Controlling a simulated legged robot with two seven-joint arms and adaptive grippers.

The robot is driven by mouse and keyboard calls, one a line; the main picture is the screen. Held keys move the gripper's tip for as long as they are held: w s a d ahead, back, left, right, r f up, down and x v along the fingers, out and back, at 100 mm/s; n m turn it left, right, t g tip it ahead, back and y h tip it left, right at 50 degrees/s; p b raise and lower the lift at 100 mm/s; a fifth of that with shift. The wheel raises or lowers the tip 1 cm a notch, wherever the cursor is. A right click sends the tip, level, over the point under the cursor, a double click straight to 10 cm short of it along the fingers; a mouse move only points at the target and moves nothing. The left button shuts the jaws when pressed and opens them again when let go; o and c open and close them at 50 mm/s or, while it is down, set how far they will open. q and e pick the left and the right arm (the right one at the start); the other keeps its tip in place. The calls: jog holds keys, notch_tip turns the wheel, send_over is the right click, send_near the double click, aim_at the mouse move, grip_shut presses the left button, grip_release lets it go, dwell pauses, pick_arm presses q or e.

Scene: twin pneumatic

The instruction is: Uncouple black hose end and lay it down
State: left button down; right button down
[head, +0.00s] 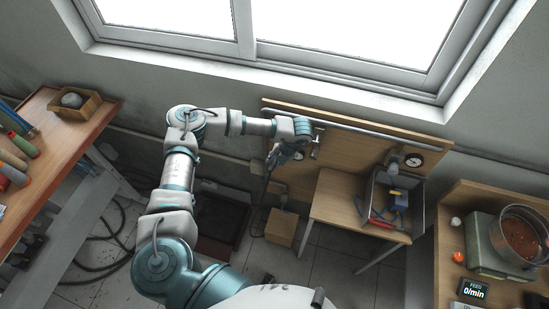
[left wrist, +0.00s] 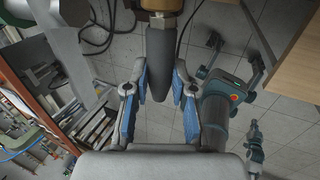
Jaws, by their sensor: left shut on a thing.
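My left gripper (head: 290,152) is at the wooden wall panel (head: 345,155), left of the small table. In the head view a black hose (head: 267,178) hangs below the gripper. My right gripper (left wrist: 238,58) shows in the left wrist view with its dark fingers apart, empty.
A small wooden table (head: 338,205) carries a grey bin (head: 417,220) with red and blue items. A gauge (head: 414,160) is on the panel. A cardboard box (head: 281,228) stands on the floor. Benches flank both sides. The small table's left part is bare.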

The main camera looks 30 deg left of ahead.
aim_at(270, 170)
pick_arm(q)
jog(key=shift+s, duration=0.7)
pick_arm(e)
jog(key=shift+a+r, duration=0.25)
jog(key=shift+a, duration=0.1)
pick_arm(q)
jog(key=shift+s+d+p, duration=0.2)
jog(key=shift+s+p, duration=0.2)
jog(key=shift+s, duration=0.1)
pick_arm(e)
jog(key=shift+d+r, duration=0.25)
jog(key=shift+d, duration=0.15)
pick_arm(q)
jog(key=shift+s+d, duration=0.15)
jog(key=shift+s, duration=0.4)
pick_arm(e)
jog(key=shift+r, duration=0.2)
pick_arm(q)
jog(key=shift+s, duration=0.1)
pick_arm(e)
jog(key=shift+a, duration=0.25)
